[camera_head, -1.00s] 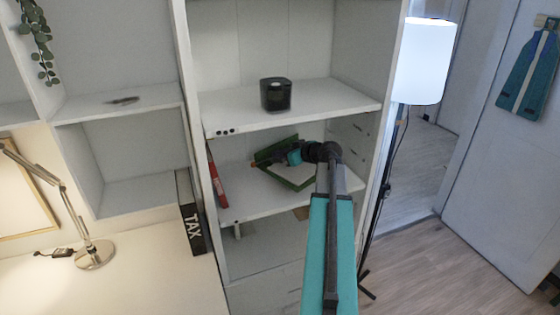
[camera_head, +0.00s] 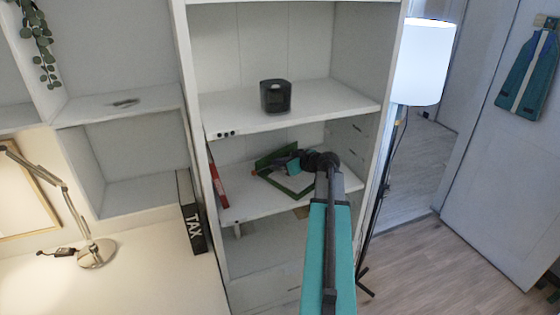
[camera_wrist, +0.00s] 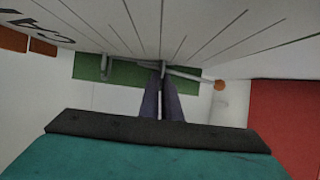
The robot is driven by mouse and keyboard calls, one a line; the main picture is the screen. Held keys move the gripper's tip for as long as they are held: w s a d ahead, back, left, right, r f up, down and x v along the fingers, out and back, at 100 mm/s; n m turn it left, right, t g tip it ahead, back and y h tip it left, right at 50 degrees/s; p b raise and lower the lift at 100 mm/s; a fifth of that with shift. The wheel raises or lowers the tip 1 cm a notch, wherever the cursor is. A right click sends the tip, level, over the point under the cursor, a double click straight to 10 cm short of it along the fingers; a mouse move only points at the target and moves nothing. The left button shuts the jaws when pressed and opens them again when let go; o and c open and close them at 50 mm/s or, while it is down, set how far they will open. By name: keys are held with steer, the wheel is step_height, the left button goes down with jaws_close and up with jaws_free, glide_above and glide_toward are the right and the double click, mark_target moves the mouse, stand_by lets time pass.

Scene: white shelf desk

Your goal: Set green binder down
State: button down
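The green binder (camera_head: 268,160) is in the middle bay of the white shelf (camera_head: 240,206), tilted or lying at an angle. It shows as green edges around a pale middle, partly hidden by my arm. Its lower edge is at or close to the shelf board; I cannot tell if it rests fully. My gripper (camera_head: 290,166) reaches into the bay over the binder. In the wrist view, my gripper's dark fingers (camera_wrist: 162,90) are close together at the green strip of the binder (camera_wrist: 122,72), beside a metal lever, and appear shut on it.
A red binder (camera_head: 217,182) stands at the left of the same bay and shows at right in the wrist view (camera_wrist: 290,125). A black speaker (camera_head: 275,96) sits on the board above. A black TAX binder (camera_head: 191,212) stands left, outside the bay. A floor lamp (camera_head: 425,62) is right.

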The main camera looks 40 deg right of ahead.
steer(key=shift+f, duration=0.1)
stand_by(0.3)
steer(key=c, duration=2)
jaws_free()
steer(key=shift+r, duration=0.2)
steer(key=shift+s, duration=0.3)
steer(key=b+v, duration=0.3)
steer(key=v, duration=0.8)
steer(key=shift+s+r+b, duration=0.15)
steer(key=shift+s+b, duration=0.05)
steer(key=shift+b, duration=0.1)
